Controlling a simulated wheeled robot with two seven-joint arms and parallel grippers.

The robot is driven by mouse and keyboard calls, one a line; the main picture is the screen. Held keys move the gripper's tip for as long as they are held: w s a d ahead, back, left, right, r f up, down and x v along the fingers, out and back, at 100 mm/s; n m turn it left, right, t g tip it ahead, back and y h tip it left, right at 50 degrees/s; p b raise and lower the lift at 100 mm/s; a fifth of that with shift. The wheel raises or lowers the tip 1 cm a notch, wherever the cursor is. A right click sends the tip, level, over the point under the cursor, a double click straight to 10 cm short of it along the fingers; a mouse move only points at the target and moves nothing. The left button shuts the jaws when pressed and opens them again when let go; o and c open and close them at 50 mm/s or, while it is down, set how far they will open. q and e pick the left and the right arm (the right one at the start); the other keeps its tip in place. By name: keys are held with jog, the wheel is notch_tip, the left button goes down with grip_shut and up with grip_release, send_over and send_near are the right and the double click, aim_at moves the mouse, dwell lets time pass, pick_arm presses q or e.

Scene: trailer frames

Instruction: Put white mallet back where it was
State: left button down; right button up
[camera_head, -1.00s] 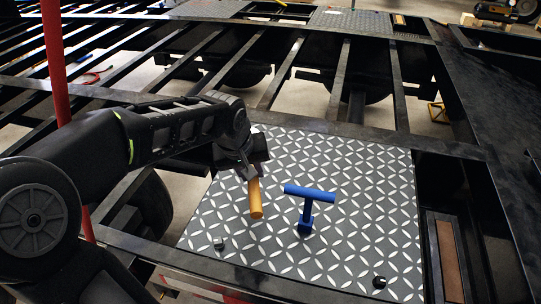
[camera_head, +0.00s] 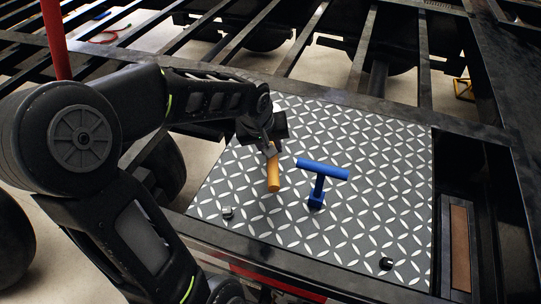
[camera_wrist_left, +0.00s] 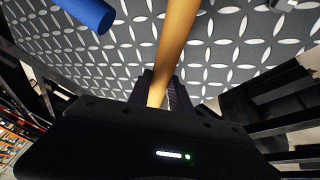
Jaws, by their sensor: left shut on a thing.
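My left gripper (camera_head: 269,147) is shut on an orange-yellow handle (camera_head: 273,174) and holds it over the patterned metal plate (camera_head: 385,165). The handle points down toward the front; I cannot tell whether its end touches the plate. In the left wrist view the handle (camera_wrist_left: 177,40) runs up from between the fingers (camera_wrist_left: 160,88). A blue T-shaped tool (camera_head: 322,170) stands on the plate just right of the handle. My right gripper is not in view.
Small dark fittings (camera_head: 386,263) sit at the plate's front corners. Dark frame beams (camera_head: 365,50) with open gaps lie behind the plate. A red post (camera_head: 53,40) rises at the left. The plate's right half is mostly clear.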

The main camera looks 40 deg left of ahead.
pick_arm(q)
jog(key=shift+f, duration=0.6)
jog(key=shift+w+f, duration=0.1)
jog(key=shift+f, duration=1.8)
jog(key=shift+f, duration=0.2)
jog(key=c, duration=1.2)
grip_release()
jog(key=shift+o, duration=0.2)
jog(key=shift+r, duration=0.2)
jog(key=shift+r, duration=0.15)
jog(key=v, duration=1.1)
jog(key=shift+s+r, duration=0.25)
jog(key=shift+s, duration=0.15)
